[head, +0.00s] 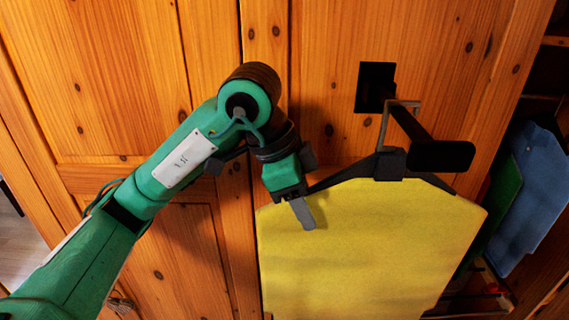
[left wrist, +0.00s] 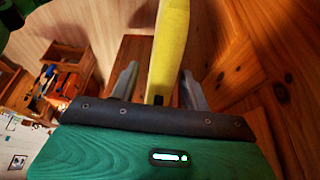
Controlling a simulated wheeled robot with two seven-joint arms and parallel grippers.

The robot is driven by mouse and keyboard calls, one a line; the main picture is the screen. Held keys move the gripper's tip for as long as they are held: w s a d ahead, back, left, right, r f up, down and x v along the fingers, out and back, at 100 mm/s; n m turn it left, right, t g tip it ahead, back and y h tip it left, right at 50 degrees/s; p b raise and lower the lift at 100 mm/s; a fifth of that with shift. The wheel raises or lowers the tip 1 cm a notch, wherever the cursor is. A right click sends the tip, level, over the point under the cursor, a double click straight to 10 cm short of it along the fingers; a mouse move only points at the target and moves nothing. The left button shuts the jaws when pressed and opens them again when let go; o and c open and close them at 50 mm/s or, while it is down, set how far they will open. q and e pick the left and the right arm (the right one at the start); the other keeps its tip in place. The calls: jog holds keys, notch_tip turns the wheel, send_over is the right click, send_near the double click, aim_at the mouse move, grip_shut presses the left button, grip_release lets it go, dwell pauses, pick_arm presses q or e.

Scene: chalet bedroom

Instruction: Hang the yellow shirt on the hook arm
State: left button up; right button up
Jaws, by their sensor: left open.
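The yellow shirt (head: 370,250) is on a black hanger (head: 345,175). The hanger's light metal hook (head: 385,125) loops over the black hook arm (head: 408,122), which sticks out from the wooden wardrobe front. The shirt hangs below the arm, roughly level. My left gripper (head: 303,212) is at the shirt's left shoulder. In the left wrist view the shirt (left wrist: 170,45) shows edge-on between the two open fingers of my left gripper (left wrist: 159,88), with a gap visible on each side. My right gripper is not in view.
The hook arm's square plate (head: 370,88) is on the wooden wardrobe panel (head: 130,80). Blue (head: 532,190) and green (head: 500,200) cloths hang in an open compartment at the right. In the left wrist view a shelf with small items (left wrist: 60,80) stands at left.

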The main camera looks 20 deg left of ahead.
pick_arm(q)
jog(key=b+v, duration=0.3)
jog(key=v, duration=0.7)
jog(key=shift+s+a+r, duration=0.1)
jog(key=shift+a+r, duration=0.15)
jog(key=shift+r, duration=0.45)
